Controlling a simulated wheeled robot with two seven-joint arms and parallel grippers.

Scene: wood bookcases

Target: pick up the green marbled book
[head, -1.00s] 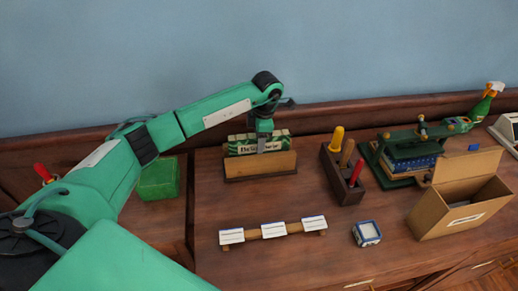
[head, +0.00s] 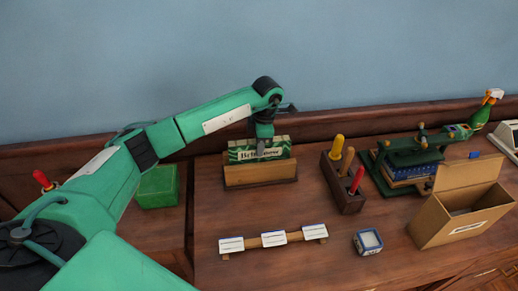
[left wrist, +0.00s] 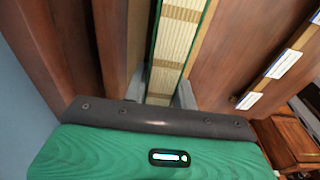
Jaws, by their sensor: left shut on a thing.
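The green marbled book (head: 243,154) stands upright in a small wooden holder (head: 260,175) near the back of the wooden top. Its pale label faces front, and its lower part is hidden by the holder's front board. My left gripper (head: 264,152) reaches down over the book and is shut on it, covering part of the label. In the left wrist view the book's cream page edges (left wrist: 175,45), with thin green cover edges, lie between the fingers of the left gripper (left wrist: 162,92). My right gripper is not in view.
A green box (head: 158,187) stands left of the holder. A tool block (head: 343,185) with coloured handles stands right of it. A label rail (head: 273,239) and small square block (head: 368,241) lie in front. A green press (head: 405,168) and open carton (head: 455,213) stand right.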

